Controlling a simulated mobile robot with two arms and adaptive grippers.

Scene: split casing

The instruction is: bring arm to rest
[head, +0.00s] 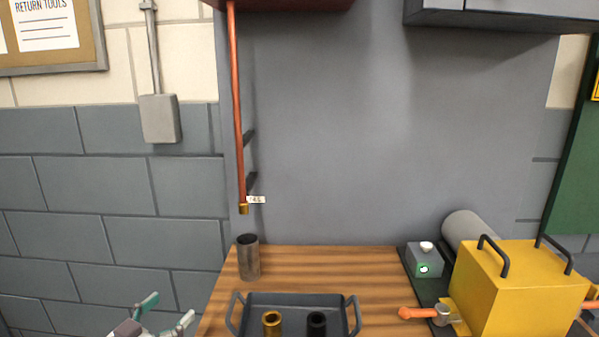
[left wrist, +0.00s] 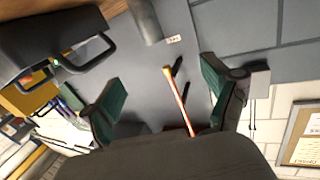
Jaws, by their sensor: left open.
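My left gripper (head: 168,309) shows at the lower left of the head view, left of the wooden table and apart from everything. Its two green-padded fingers are spread with nothing between them. In the left wrist view my left gripper (left wrist: 160,97) is also open and empty, with the wall and the copper pipe (left wrist: 177,98) behind it. My right gripper is in neither view.
A wooden table (head: 380,265) holds a grey tray (head: 285,299) with a brass and a black cylinder, a metal cup (head: 248,258) and a yellow casing (head: 515,295) with an orange-handled lever (head: 418,313). A copper pipe (head: 236,100) hangs above the cup. A button box (head: 425,262) stands right.

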